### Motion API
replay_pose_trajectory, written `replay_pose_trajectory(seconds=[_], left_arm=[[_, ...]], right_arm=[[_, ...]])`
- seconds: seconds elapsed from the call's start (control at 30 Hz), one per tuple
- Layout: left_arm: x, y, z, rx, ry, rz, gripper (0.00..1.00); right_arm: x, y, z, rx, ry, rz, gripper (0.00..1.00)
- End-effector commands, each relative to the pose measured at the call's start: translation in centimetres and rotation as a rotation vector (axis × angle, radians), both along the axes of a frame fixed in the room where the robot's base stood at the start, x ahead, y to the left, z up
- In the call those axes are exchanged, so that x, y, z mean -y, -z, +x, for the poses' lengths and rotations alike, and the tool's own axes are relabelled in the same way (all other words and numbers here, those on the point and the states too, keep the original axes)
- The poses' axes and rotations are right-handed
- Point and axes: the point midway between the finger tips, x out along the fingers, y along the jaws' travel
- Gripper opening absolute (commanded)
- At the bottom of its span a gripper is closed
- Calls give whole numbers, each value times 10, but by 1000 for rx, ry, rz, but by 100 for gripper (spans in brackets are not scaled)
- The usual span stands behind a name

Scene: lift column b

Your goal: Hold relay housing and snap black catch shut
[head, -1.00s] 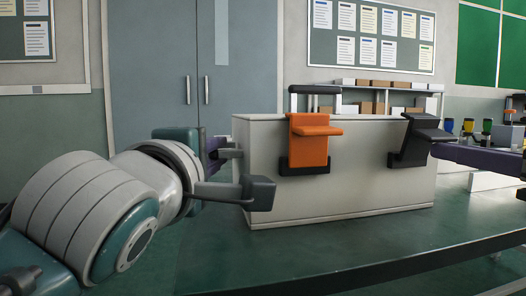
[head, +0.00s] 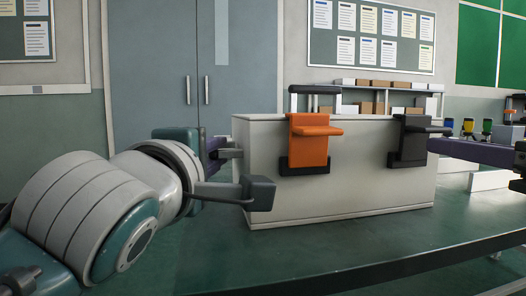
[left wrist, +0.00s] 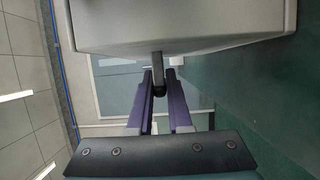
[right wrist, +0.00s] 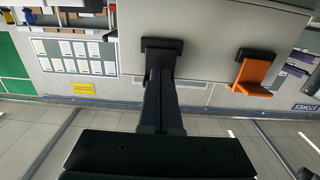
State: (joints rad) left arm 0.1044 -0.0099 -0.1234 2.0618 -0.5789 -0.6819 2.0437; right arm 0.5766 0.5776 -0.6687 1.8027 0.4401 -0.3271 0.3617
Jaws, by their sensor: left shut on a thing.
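The relay housing (head: 365,175) is a large grey box on the green bench in the head view. Its black catch (head: 408,147) is on the right of the front face, with its plate upright against the face; it also shows in the right wrist view (right wrist: 162,45). My left gripper (head: 222,152) is at the housing's left side. In the left wrist view, its purple fingers (left wrist: 159,80) are shut on a dark-ended handle (left wrist: 158,72) projecting from the housing. My right gripper (head: 432,146) is at the black catch, its fingers together and empty in the right wrist view (right wrist: 162,75).
Coloured items (head: 468,126) and a low white block (head: 489,181) are at the right. The green bench (head: 330,235) is bare in front of the housing.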

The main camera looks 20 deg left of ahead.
Motion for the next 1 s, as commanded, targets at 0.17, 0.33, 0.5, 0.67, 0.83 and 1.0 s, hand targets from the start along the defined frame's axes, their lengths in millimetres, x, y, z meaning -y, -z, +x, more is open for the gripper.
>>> replay_pose_trajectory(seconds=[0.17, 0.33, 0.5, 0.67, 0.83, 1.0], left_arm=[[0, 0, 0, 1, 0, 0, 0], [0, 0, 0, 1, 0, 0, 0], [0, 0, 0, 1, 0, 0, 0], [0, 0, 0, 1, 0, 0, 0], [0, 0, 0, 1, 0, 0, 0], [0, 0, 0, 1, 0, 0, 0]], right_arm=[[1, 6, -1, -1, 0, 0, 0], [10, 7, -13, -2, 1, -2, 0], [21, 7, -29, -2, 1, -2, 0], [30, 7, -44, -3, 1, -2, 0], [38, 6, -55, -2, 1, -1, 0], [40, 5, -58, 0, -1, 0, 0]])
